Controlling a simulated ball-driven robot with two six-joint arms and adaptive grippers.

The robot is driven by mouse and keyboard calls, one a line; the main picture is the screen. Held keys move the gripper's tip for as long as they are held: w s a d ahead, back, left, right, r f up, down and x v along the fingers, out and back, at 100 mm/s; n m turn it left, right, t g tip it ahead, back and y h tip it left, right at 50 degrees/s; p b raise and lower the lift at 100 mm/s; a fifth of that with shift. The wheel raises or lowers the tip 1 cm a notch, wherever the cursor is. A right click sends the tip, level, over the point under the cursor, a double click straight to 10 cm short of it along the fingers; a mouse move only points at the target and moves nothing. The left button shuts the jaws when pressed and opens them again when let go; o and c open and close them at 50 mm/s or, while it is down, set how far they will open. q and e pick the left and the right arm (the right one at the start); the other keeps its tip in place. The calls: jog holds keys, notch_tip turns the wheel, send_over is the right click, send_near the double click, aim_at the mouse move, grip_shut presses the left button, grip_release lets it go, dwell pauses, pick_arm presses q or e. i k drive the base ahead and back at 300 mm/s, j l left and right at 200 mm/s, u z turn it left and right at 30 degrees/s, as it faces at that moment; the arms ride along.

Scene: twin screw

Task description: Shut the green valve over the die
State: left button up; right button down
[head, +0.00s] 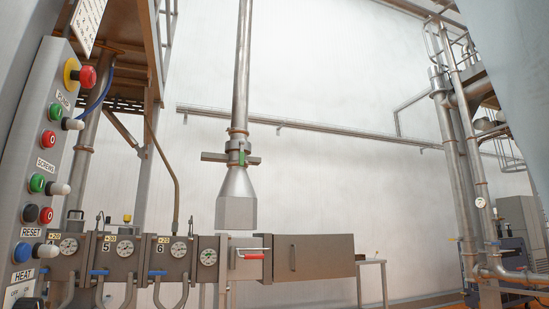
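The green valve (241,157) is a small green piece on the steel vertical pipe (242,70), just above a funnel-shaped hood (236,205). The green part looks upright, in line with the pipe, and a grey bar or flange crosses at its level. Below the hood is the end of the machine, with a grey block carrying a red-gripped handle (252,256); I take this to be the die. Neither of my grippers is in view, and nothing touches the valve.
A control panel (48,160) with coloured buttons stands close on the left. Machine blocks with gauges (125,248) run along the bottom left. A grey box (305,257) extends right of the red handle. Pipework (465,180) stands at right. The space around the hood looks clear.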

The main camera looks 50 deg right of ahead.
aim_at(242, 142)
jog(key=z, duration=1.3)
jog(key=i+z, duration=0.2)
jog(key=i, duration=0.4)
jog(key=i+z, duration=0.15)
jog(key=i, duration=0.45)
jog(key=i+j+z, duration=0.2)
jog(key=i, duration=0.4)
jog(key=i+j+z, duration=0.2)
jog(key=i, duration=0.4)
jog(key=l, duration=0.1)
